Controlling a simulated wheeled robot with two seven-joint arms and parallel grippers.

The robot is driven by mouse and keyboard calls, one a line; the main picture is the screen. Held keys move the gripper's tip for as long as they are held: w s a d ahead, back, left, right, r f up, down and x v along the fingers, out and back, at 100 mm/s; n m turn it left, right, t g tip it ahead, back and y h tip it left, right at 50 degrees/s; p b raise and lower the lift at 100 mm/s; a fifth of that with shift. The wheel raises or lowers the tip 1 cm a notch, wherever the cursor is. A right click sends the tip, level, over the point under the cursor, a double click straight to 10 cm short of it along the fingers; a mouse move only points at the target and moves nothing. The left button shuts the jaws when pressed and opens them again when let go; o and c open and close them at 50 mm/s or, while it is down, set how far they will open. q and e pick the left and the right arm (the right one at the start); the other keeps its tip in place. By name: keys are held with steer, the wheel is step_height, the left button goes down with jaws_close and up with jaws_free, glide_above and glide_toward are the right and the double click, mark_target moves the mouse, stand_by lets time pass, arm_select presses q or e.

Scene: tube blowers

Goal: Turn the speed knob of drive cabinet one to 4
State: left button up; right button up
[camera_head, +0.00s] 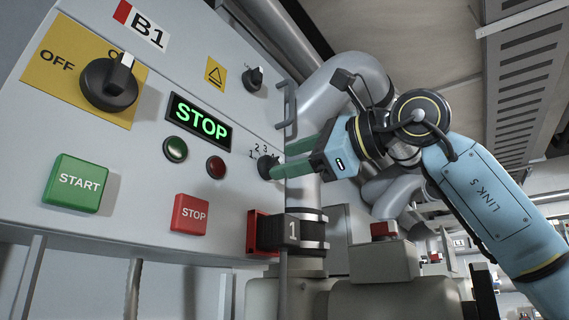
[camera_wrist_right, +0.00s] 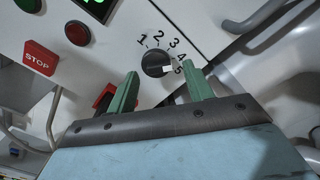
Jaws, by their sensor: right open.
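The speed knob (camera_wrist_right: 157,65) is a small dark dial with numbers 1 to 5 around it on the light cabinet panel. Its pale mark faces the right side, near the 5. In the head view the knob (camera_head: 265,166) sits right of the lit STOP display, partly covered by the fingers. My right gripper (camera_wrist_right: 162,76) is open, its green fingertips apart on the left and right of the knob and just short of it in the picture; I cannot tell whether they touch it. In the head view the right gripper (camera_head: 277,171) comes from the right. My left gripper is not in view.
The cabinet front (camera_head: 120,215) carries a green START button (camera_head: 77,184), a red STOP button (camera_head: 191,214), a large rotary switch (camera_head: 110,83) and a smaller knob (camera_head: 253,78). A handle (camera_head: 286,104) lines the cabinet edge. A grey pipe (camera_head: 340,75) passes behind my right arm.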

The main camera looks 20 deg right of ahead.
steer(key=b+v, duration=0.2)
steer(key=v, duration=0.9)
steer(key=shift+s+d, duration=0.25)
